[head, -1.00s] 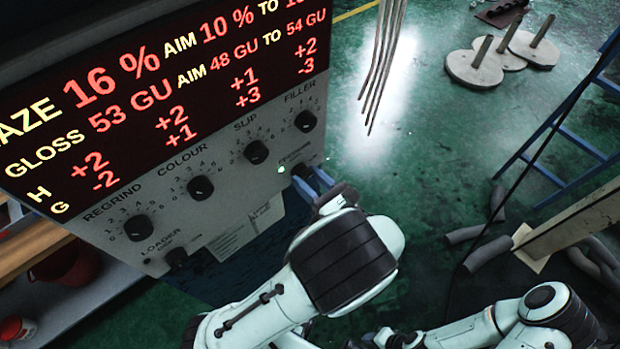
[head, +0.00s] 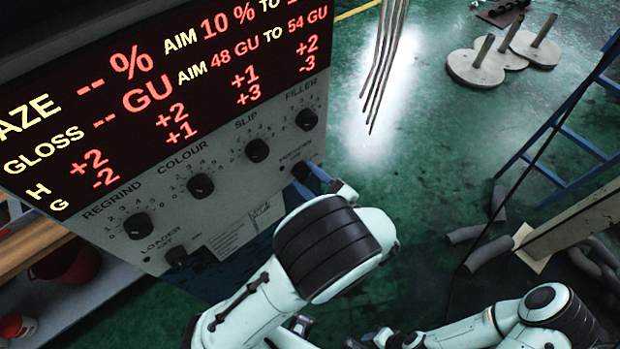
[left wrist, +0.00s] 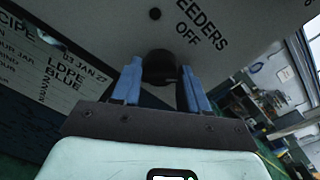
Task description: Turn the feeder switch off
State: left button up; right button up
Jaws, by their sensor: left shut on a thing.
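The feeder switch (head: 301,171) is a black knob at the lower right of the grey control panel (head: 228,190). In the left wrist view the black knob (left wrist: 160,66) sits between the two blue fingers, below the printed words FEEDERS OFF. My left gripper (head: 310,180) is shut on this knob; the fingers also show in the left wrist view (left wrist: 163,82). The knob's pointer is hidden or too dark to read. The small lamp beside the switch shows no green light. My right arm lies at the bottom right; its gripper (head: 385,338) is cut by the frame edge.
The red display (head: 170,95) above shows dashes for haze and gloss. Regrind, colour, slip and filler knobs and a loader knob (head: 176,257) share the panel. Green floor between is largely clear.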

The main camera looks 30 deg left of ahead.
pick_arm(q)
jog(key=n+b, duration=0.1)
jog(key=n, duration=0.3)
jog(key=shift+f+b, duration=0.1)
jog(key=shift+b, duration=0.25)
jog(key=shift+n+b, duration=1.4)
jog(key=shift+n, duration=1.2)
pick_arm(e)
jog(key=shift+s+f, duration=0.4)
jog(key=shift+f, duration=0.5)
jog(key=shift+s+f, duration=0.35)
jog(key=shift+f, duration=0.5)
jog(key=shift+s+f, duration=0.4)
jog(key=shift+f, duration=0.5)
pick_arm(q)
jog(key=o, duration=1)
jog(key=shift+s+d, duration=0.1)
jog(key=v, duration=1.3)
jog(key=shift+s+b, duration=0.2)
jog(key=shift+b, duration=0.15)
pick_arm(e)
jog(key=shift+s+f, duration=0.1)
jog(key=shift+f, duration=0.25)
